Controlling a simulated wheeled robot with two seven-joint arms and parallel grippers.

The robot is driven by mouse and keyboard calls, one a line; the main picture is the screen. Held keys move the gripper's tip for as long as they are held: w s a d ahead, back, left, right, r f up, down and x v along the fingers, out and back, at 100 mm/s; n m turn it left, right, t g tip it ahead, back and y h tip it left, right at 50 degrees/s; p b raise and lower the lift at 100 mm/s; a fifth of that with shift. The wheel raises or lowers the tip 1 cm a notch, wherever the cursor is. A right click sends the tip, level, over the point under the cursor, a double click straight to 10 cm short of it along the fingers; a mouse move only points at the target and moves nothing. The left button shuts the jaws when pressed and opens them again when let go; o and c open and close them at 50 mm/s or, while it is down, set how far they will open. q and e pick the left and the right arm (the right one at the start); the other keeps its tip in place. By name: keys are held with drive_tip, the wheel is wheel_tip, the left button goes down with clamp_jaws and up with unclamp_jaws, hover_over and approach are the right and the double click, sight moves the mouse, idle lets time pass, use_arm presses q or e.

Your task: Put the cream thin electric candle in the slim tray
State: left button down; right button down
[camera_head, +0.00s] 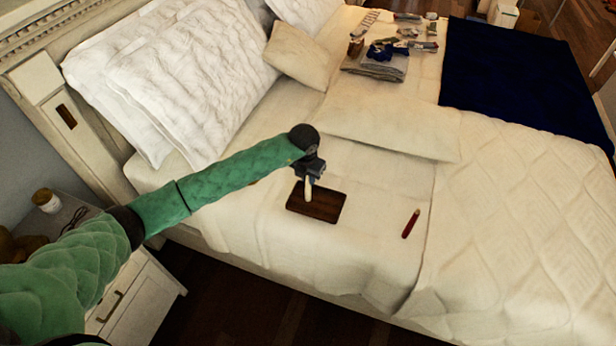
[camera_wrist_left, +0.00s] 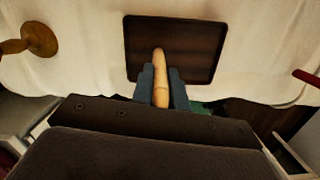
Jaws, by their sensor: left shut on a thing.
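The cream thin candle (camera_head: 308,189) is upright, held from above by my left gripper (camera_head: 310,174). The slim tray (camera_head: 329,208) is a dark brown rectangle lying flat on the bed. The candle's lower end is over the left part of the tray; I cannot tell if it touches. In the left wrist view the candle (camera_wrist_left: 160,70) sits between the two fingers of the left gripper (camera_wrist_left: 160,86), and its tip overlaps the tray (camera_wrist_left: 201,52). The tray has nothing else on it. My right gripper is not in view.
A dark red stick-like item (camera_head: 411,223) lies right of the tray. A brown round-topped object (camera_wrist_left: 38,38) shows in the left wrist view. A cream pillow (camera_head: 388,124) lies behind. Folded cloth (camera_head: 378,68) and small items are farther back. The bed's front edge is close.

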use_arm(q)
drive_tip(key=c, duration=1.4)
unclamp_jaws()
drive_tip(key=shift+o, duration=0.2)
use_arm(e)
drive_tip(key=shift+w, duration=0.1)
use_arm(q)
drive_tip(key=shift+r, duration=0.15)
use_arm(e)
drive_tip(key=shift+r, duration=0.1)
